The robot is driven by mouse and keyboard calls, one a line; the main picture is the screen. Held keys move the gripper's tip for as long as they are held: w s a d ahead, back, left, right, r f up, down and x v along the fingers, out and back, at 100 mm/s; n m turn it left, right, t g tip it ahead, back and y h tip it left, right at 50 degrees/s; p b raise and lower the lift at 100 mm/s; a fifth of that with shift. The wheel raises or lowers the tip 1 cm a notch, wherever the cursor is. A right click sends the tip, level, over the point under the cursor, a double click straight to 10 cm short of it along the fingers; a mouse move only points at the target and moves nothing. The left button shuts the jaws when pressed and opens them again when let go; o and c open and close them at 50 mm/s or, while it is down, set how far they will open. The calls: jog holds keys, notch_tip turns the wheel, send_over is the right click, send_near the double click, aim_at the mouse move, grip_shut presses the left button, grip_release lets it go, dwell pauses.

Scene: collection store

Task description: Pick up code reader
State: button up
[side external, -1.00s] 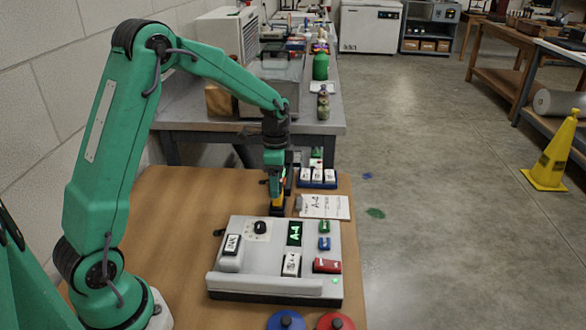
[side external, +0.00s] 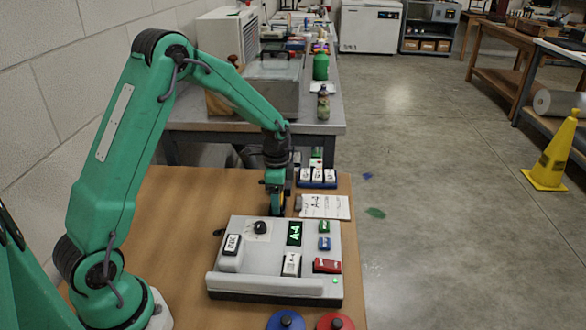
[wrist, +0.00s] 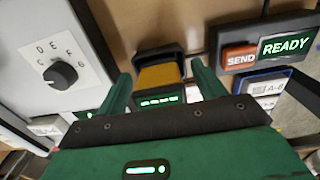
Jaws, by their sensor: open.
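The code reader (wrist: 158,76), with a yellow face and black body, shows in the wrist view between and just beyond my fingertips. Only its upper part shows clearly; a lit green strip lies just below it, partly behind my gripper. My gripper (wrist: 161,72) is open, a finger on each side of the reader. I cannot tell whether either finger touches it. In the side view my gripper (side external: 275,206) points down over the wooden table (side external: 185,220), at the far edge of the grey console, and hides most of the reader.
The grey console (side external: 247,284) has a dial, several keys and a screen reading A-4. A white card (side external: 325,207) and a rack of white blocks (side external: 317,178) stand to the right. The wrist view shows a SEND button (wrist: 240,58) and READY display (wrist: 286,46). Bare table lies left.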

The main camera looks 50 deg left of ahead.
jog(key=c, duration=1.1)
jog(key=shift+o, duration=0.2)
jog(key=shift+r, duration=0.15)
jog(key=shift+r, duration=0.5)
jog(key=r, duration=0.3)
jog(key=shift+d+r, duration=0.1)
jog(key=shift+d, duration=0.1)
jog(key=s+d+r, duration=0.3)
jog(key=d+r, duration=0.3)
jog(key=d, duration=0.4)
jog(key=shift+s+d+r, duration=0.3)
jog(key=shift+s+d, duration=0.05)
jog(key=shift+s, duration=0.05)
